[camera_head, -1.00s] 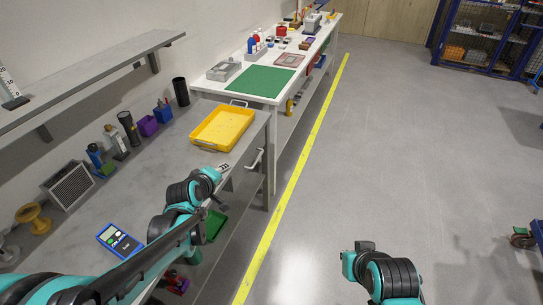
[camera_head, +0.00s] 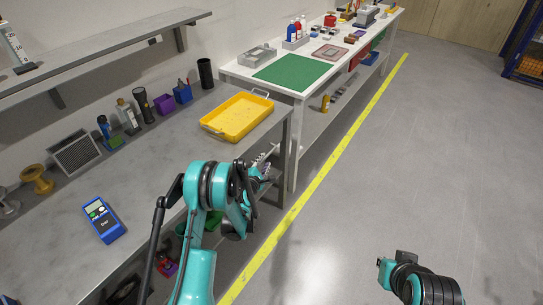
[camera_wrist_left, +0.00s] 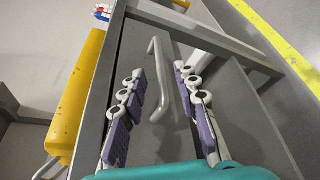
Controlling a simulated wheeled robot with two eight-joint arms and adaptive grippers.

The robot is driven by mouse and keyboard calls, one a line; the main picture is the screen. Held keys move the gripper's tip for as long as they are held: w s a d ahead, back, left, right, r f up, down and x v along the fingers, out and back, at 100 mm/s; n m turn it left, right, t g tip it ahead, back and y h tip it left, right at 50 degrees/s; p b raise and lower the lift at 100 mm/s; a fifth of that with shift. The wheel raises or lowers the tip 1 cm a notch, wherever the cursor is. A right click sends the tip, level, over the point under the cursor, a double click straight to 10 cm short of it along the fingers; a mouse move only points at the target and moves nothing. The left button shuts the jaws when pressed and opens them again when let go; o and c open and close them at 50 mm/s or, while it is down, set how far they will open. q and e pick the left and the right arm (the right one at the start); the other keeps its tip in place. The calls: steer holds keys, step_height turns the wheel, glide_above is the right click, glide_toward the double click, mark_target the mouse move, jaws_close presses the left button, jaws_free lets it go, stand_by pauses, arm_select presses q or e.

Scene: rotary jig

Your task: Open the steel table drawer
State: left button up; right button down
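The steel table (camera_head: 150,140) runs along the wall at left. My left gripper (camera_head: 262,165) is at its front side near the far end, below the tabletop edge. In the left wrist view the drawer's silver bar handle (camera_wrist_left: 171,85) lies between the spread purple-padded fingers of my left gripper (camera_wrist_left: 160,74), which is open. I cannot tell whether a pad touches the handle. The drawer front is mostly hidden by my arm in the head view, and I see no clear gap around it. My right gripper (camera_head: 384,268) is low at right, away from the table; its fingers are too small to read.
A yellow tray (camera_head: 238,116) sits on the steel table's far end; a blue meter (camera_head: 103,220) lies nearer. A white table with a green mat (camera_head: 290,72) stands beyond. A yellow floor line (camera_head: 300,203) runs alongside. The floor to the right is clear.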

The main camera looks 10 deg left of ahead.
mark_target(268, 154)
arm_select(q)
steer(key=b+x, duration=0.1)
steer(key=x, duration=0.4)
steer(key=shift+w+f+b, duration=0.15)
steer(key=shift+f+b, duration=0.05)
steer(key=shift+b, duration=0.1)
steer(key=shift+w, duration=0.45)
jaws_close()
